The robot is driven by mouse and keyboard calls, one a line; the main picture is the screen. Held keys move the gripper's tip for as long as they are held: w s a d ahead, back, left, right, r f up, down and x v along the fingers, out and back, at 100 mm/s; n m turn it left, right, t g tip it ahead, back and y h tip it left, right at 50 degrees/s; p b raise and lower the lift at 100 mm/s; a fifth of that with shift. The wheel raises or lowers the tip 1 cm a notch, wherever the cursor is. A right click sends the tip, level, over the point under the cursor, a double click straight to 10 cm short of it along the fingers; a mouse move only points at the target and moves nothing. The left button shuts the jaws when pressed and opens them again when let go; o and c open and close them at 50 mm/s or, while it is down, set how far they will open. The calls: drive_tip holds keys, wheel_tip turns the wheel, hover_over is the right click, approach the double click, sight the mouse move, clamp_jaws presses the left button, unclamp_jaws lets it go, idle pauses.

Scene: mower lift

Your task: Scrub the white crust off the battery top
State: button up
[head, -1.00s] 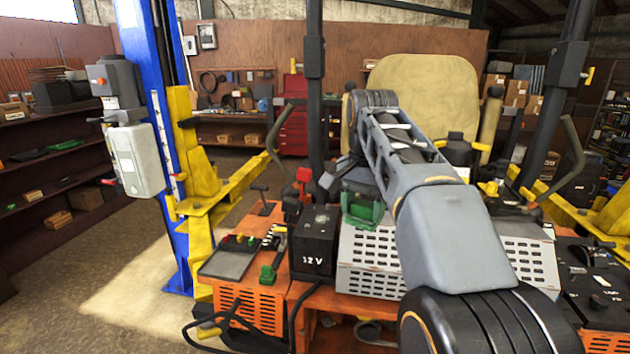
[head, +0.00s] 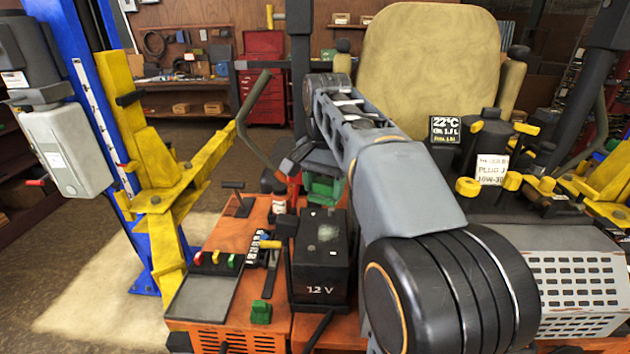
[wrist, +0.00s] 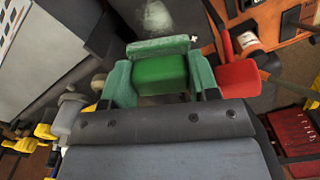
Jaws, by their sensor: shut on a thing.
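The black battery (head: 322,275), marked 12 V, stands upright on the orange deck. A pale, whitish crust patch (head: 327,232) lies on its top; the wrist view shows a pale smear (wrist: 157,14) at the upper edge. My gripper (head: 323,188) is just behind the battery top in the head view, partly hidden by my arm. In the wrist view, its teal-green jaws (wrist: 160,60) are shut on a brighter green block (wrist: 160,75). I cannot see its working face or bristles. The block appears beside the crust; whether it touches the battery I cannot tell.
Left of the battery are a grey tray (head: 206,297) and small levers on the orange deck. A perforated pale cover (head: 580,285) is at right. A yellow lift arm (head: 165,200) stands left.

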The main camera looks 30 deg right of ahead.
drive_tip(key=shift+w+f, duration=0.2)
drive_tip(key=shift+f, duration=0.85)
drive_tip(key=b, duration=0.5)
hover_over(329, 234)
drive_tip(key=a, duration=0.1)
drive_tip(key=shift+w+a+f, duration=0.1)
drive_tip(key=shift+w+f, duration=0.1)
drive_tip(key=shift+f, duration=1.25)
drive_tip(key=shift+w+a+f, duration=0.1)
drive_tip(key=shift+w+f, duration=0.05)
drive_tip(key=shift+f, duration=1.25)
drive_tip(key=shift+f+b, duration=0.8)
drive_tip(key=shift+f, duration=0.2)
drive_tip(key=shift+d, duration=0.15)
drive_tip(key=shift+s+d, duration=0.5)
drive_tip(key=shift+d, duration=0.3)
drive_tip(key=shift+s+d, duration=0.1)
drive_tip(key=shift+d, duration=0.05)
drive_tip(key=shift+w+a+f+p, duration=0.2)
drive_tip(key=shift+w+a+p, duration=0.15)
drive_tip(key=shift+p, duration=0.1)
